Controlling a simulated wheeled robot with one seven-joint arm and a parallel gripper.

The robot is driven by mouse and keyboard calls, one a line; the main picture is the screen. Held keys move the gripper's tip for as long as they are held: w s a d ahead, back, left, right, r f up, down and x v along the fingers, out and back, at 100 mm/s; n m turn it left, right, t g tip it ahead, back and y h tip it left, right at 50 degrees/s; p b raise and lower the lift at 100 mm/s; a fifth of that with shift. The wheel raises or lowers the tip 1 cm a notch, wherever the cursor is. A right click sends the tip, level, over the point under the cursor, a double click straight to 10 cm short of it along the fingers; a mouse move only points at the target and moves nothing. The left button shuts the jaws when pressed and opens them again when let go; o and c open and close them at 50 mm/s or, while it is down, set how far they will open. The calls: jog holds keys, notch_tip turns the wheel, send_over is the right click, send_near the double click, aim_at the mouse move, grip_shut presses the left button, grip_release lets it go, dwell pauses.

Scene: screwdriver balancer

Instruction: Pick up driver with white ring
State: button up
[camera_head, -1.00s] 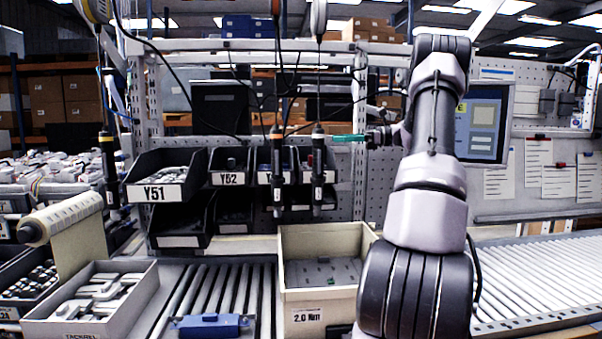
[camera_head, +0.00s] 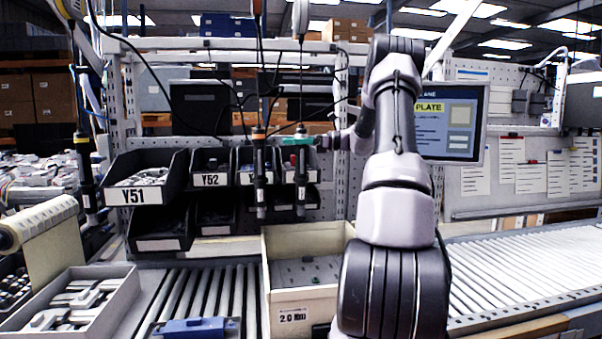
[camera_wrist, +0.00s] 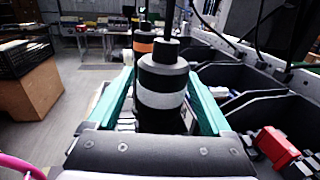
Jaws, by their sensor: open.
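The driver with the white ring (camera_wrist: 162,98) is a black cylinder, hanging upright and close in the wrist view. In the head view it is the right one of the two middle hanging drivers (camera_head: 301,170). My gripper (camera_wrist: 160,72) has long teal fingers, one on each side of this driver, open with gaps beside it. In the head view my gripper (camera_head: 298,141) is at the driver's upper part and partly hides it. A driver with an orange ring (camera_wrist: 143,42) hangs just beyond it; it also shows to the left in the head view (camera_head: 260,172).
Another driver (camera_head: 86,175) hangs at the far left. Black bins, Y51 (camera_head: 125,197) and Y52 (camera_head: 211,180), stand behind the drivers. A cream box (camera_head: 293,297) sits on the rollers below. A red part (camera_wrist: 277,146) lies in a bin at the wrist view's lower right.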

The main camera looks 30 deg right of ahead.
grip_shut()
dwell(1.4)
